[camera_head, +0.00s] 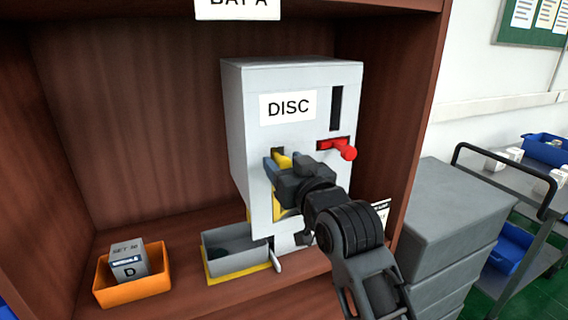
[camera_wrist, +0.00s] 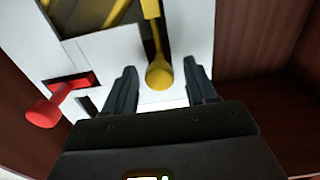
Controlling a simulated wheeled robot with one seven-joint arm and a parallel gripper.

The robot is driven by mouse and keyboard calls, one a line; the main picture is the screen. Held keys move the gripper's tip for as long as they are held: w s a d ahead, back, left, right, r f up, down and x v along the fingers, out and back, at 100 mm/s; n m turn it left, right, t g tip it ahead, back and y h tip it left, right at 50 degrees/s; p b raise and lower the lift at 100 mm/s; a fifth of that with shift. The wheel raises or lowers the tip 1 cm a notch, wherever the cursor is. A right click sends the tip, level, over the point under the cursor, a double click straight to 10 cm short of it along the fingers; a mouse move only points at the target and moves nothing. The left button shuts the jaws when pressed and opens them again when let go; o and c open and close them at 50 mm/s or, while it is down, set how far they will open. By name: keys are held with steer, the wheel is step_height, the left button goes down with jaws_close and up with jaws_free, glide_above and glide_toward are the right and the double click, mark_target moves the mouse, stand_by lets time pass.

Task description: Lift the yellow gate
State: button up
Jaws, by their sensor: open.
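The yellow gate shows as a yellow handle (camera_head: 283,160) on the front of the grey machine marked DISC (camera_head: 250,140). In the wrist view its yellow bar ends in a round knob (camera_wrist: 159,75). My gripper (camera_head: 284,165) is at the machine's front, largely covering the handle. In the wrist view my gripper (camera_wrist: 160,72) is open, with the knob between its two fingers and a gap on each side. More yellow shows lower on the machine front (camera_head: 277,208), partly hidden by my gripper.
A red lever (camera_head: 343,149) sticks out right of the handle; it also shows in the wrist view (camera_wrist: 45,112). A grey tray (camera_head: 225,240) stands below the machine. An orange bin (camera_head: 133,287) holding a grey box (camera_head: 129,262) stands at left. The wooden bay's side wall (camera_head: 400,110) is close on the right.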

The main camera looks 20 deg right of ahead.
steer(key=s+b, duration=0.1)
steer(key=s, duration=0.6)
stand_by(0.3)
steer(key=s+d+f+g, duration=0.1)
steer(key=s+f+g, duration=0.1)
steer(key=s+f, duration=1.55)
steer(key=s+a+r+g, duration=0.1)
steer(key=s, duration=2.4)
steer(key=shift+r, duration=0.2)
